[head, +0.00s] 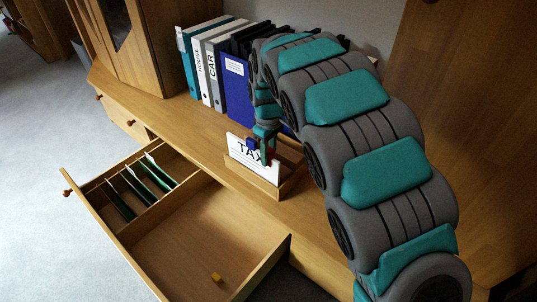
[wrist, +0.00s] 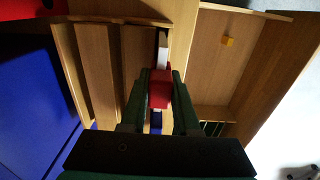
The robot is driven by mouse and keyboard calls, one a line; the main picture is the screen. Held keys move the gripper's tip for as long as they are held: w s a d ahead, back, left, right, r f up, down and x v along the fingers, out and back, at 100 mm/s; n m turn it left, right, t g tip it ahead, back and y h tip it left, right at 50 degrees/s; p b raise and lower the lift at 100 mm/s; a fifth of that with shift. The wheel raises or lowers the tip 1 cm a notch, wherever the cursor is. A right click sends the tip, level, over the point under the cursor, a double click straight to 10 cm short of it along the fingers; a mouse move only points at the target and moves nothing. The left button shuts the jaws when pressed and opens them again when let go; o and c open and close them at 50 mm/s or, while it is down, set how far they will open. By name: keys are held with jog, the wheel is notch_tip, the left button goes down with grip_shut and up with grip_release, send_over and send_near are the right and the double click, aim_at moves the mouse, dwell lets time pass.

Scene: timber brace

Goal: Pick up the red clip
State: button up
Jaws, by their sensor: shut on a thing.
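The red clip (wrist: 159,88) is between the two dark green fingers of my gripper (wrist: 160,80) in the wrist view, and the gripper is shut on it. In the head view the red clip (head: 270,156) shows in part below my gripper (head: 266,142), at the top right of the white TAX card (head: 243,158). The clip looks to be at the card's upper edge; whether it still grips the card I cannot tell. A blue clip (head: 251,143) is on the card's top edge, left of the red one.
The card stands in a wooden holder (head: 262,184) on the cabinet top. Binders (head: 204,72) stand behind. An open drawer (head: 180,232) below holds hanging files (head: 140,184) and a small yellow block (head: 216,277). A cabinet (head: 140,45) rises at the back left.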

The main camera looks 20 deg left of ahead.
grip_shut()
jog(key=shift+r, duration=0.1)
